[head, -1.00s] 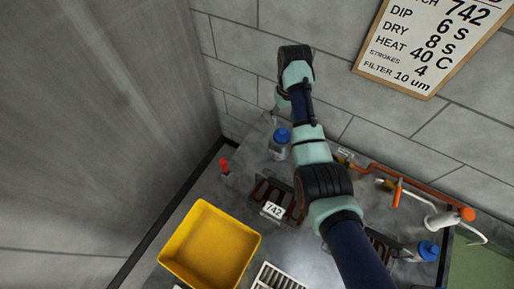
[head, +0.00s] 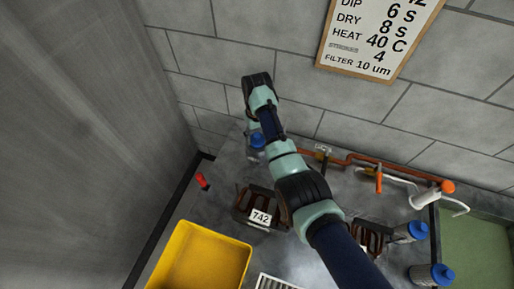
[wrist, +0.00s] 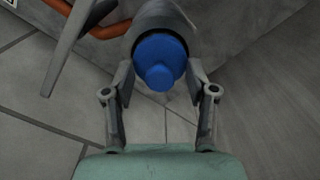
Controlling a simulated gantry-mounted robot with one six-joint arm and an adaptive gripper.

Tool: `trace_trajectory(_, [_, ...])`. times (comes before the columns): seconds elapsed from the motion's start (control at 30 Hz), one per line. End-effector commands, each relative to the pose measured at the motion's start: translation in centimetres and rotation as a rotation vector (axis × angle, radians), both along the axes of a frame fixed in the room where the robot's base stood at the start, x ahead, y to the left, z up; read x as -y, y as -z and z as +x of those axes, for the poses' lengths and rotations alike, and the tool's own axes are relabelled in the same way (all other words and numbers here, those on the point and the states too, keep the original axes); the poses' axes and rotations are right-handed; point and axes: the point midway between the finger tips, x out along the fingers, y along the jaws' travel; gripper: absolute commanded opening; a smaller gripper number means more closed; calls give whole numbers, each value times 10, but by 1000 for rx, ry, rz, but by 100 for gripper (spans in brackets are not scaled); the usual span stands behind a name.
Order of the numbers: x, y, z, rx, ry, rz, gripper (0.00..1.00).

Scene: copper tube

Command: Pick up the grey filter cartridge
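A grey cylinder with a blue cap (head: 258,141), seemingly the filter cartridge, stands at the back left of the bench in the head view, partly hidden by my arm. In the wrist view its cap (wrist: 160,62) faces the camera, with the grey body beyond it. My gripper (wrist: 160,75) is open, one finger on each side of the cap, with narrow gaps beside it. Whether the fingertips touch the body farther down, I cannot tell. In the head view my arm hides most of the gripper. Two similar blue-capped cylinders (head: 410,231) (head: 432,274) stand at the right.
A dark rack tagged 742 (head: 261,217) and a yellow bin (head: 200,260) lie nearer. A small red object (head: 202,181) stands at the left.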

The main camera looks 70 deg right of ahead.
Motion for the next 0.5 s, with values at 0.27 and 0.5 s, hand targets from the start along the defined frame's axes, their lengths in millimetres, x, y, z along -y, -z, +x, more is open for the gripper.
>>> trace_trajectory(0.27, [0, 0, 0, 0, 0, 0, 9])
trace_trajectory(0.5, [0, 0, 0, 0, 0, 0, 0])
